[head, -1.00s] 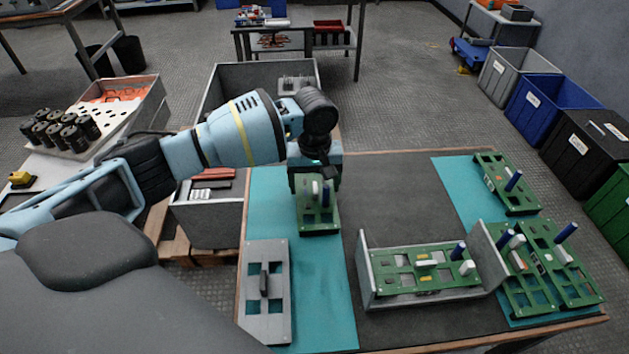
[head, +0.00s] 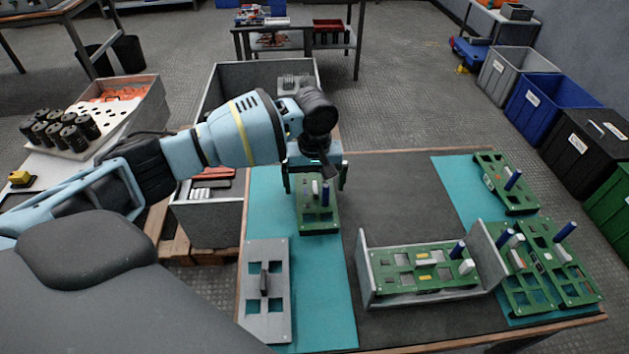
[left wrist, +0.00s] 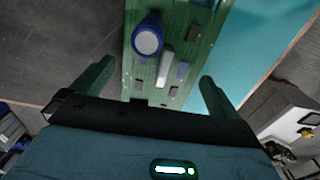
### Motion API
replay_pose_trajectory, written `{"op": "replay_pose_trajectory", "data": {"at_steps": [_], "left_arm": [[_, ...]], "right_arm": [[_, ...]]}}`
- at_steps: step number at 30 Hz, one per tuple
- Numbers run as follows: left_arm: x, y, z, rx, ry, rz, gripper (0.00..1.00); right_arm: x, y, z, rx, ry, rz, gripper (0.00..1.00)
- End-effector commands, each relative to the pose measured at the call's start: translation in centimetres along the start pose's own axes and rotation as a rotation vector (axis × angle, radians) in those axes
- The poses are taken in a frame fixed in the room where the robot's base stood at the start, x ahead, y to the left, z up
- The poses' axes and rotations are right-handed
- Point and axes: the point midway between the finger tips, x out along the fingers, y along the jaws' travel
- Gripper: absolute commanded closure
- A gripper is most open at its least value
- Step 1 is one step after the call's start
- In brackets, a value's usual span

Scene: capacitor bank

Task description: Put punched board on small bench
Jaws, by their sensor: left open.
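A green board (head: 318,218) with square cut-outs, a blue cylinder and a white block lies on the left teal mat (head: 325,300). My left gripper (head: 316,187) is open at the far end of this board. In the left wrist view the green board (left wrist: 165,50) runs between the spread fingers of my left gripper (left wrist: 158,90), with gaps on both sides. A grey punched plate (head: 277,330) with square holes and a raised handle lies nearer on the same mat. My right gripper is not in view.
A grey holder (head: 366,275) with upright ends carries another green board (head: 400,260). Several more green boards (head: 510,190) lie on the right teal mat (head: 455,180). A low bench (head: 265,27) stands at the back.

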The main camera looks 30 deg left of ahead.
Motion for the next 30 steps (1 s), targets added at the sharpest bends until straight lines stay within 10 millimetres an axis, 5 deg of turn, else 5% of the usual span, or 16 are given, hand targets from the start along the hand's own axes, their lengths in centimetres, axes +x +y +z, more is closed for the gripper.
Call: {"op": "replay_pose_trajectory", "data": {"at_steps": [5, 12, 30], "left_arm": [[-3.2, 0.1, -0.1, 0.000, 0.003, 0.005, 0.00], [-6.7, 0.1, 0.0, 0.001, 0.002, 0.003, 0.00], [-8.2, 0.0, 0.0, 0.000, 0.002, 0.002, 0.00]], "right_arm": [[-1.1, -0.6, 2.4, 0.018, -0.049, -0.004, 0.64], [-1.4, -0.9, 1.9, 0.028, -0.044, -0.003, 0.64], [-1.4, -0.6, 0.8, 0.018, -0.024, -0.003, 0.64]]}}
